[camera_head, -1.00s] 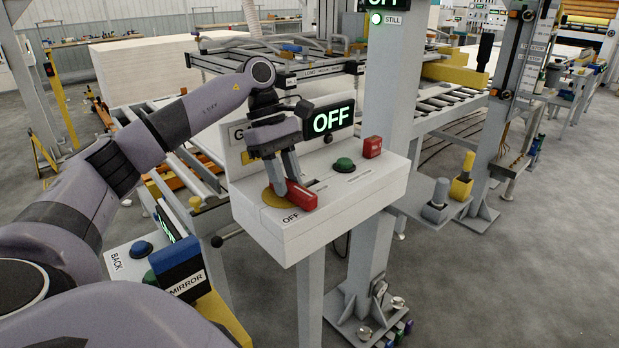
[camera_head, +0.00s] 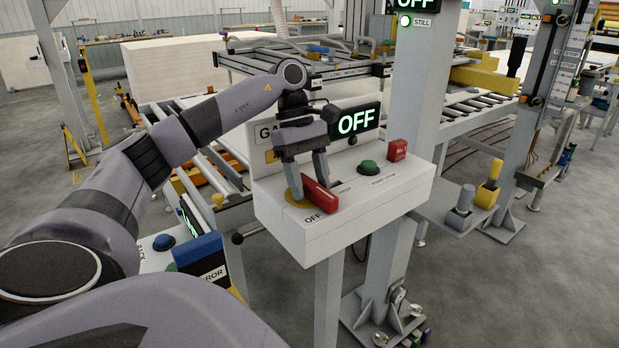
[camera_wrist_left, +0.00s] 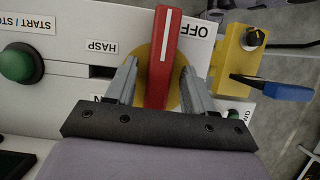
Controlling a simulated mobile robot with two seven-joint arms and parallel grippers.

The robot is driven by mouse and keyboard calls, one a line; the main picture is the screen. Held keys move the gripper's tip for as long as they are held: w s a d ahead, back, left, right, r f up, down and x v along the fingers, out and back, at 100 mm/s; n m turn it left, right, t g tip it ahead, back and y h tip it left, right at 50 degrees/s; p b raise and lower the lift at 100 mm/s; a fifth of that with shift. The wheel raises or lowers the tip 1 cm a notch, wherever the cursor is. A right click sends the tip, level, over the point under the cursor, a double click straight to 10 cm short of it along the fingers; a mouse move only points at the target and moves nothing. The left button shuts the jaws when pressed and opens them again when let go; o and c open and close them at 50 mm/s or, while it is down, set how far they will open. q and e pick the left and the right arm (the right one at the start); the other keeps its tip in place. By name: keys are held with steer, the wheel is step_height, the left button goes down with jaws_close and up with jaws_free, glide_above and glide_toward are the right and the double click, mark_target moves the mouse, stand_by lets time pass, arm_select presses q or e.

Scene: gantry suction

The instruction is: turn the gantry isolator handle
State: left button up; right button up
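The isolator handle (camera_head: 321,197) is a red lever with a white line, on a yellow round plate (camera_wrist_left: 174,96) on the white control box (camera_head: 345,215). It points toward the "OFF" label on the box. My left gripper (camera_head: 308,171) is down at the handle. In the left wrist view the gripper's two fingers (camera_wrist_left: 160,84) stand apart, one on each side of the red handle (camera_wrist_left: 167,50), with gaps visible beside it. The gripper is open around the handle. A display (camera_head: 358,122) behind it reads "OFF" in green. My right gripper is not in view.
A green button (camera_head: 367,167) and a red block (camera_head: 397,150) sit on the box to the right of the handle. A grey post (camera_head: 408,85) rises behind the box. A box with a blue button (camera_head: 163,242) stands lower left.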

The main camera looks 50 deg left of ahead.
mark_target(304, 177)
arm_select(q)
steer(key=shift+r, duration=0.1)
steer(key=p+v, duration=0.1)
steer(key=v, duration=0.4)
steer(key=shift+a+r, duration=0.1)
steer(key=shift+r, duration=0.3)
steer(key=shift+a+r+p, duration=0.35)
steer(key=shift+r+p, duration=0.15)
steer(key=shift+r, duration=0.1)
